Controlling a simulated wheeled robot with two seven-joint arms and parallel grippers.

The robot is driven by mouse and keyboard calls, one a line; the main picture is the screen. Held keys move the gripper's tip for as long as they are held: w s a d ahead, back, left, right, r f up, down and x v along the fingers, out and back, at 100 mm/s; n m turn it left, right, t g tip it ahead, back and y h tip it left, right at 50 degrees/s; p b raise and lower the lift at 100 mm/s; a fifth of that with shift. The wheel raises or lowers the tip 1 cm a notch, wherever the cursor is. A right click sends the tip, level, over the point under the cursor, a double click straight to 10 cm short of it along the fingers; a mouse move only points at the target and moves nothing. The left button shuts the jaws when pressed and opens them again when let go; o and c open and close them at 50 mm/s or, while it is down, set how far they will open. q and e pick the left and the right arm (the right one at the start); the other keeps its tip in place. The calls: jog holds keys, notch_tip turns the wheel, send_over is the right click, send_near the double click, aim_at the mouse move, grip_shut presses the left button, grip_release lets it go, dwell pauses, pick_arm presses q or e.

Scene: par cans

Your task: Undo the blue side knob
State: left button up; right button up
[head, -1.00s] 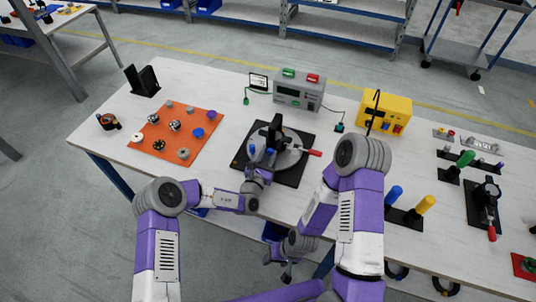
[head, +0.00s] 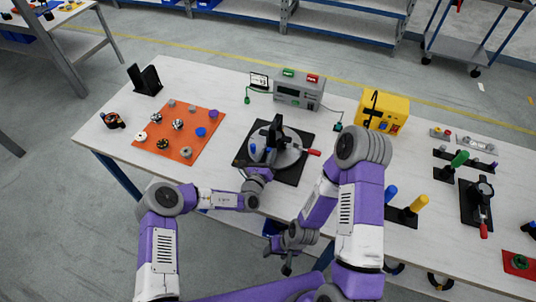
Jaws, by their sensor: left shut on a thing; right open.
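A grey round fixture (head: 290,158) with a black upright clamp and a red-tipped handle (head: 314,153) sits on a black base plate (head: 290,179) at the middle of the table. Blue knobs show at its left front side; one (head: 253,149) stands clear to the left, another (head: 268,150) is at my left fingertips. My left gripper (head: 264,160) reaches in from the front and is shut on a blue side knob, which its fingers partly hide. My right gripper (head: 287,266) is open and empty, low in front of the table edge.
An orange mat (head: 192,146) with several small parts lies to the left. A grey meter box (head: 298,90) and a yellow box (head: 384,108) stand behind. A black stand with blue and yellow handles (head: 403,216) is at right. My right arm covers table right of the fixture.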

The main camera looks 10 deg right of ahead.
pick_arm(q)
jog(key=o, duration=1.1)
jog(key=shift+c, duration=0.2)
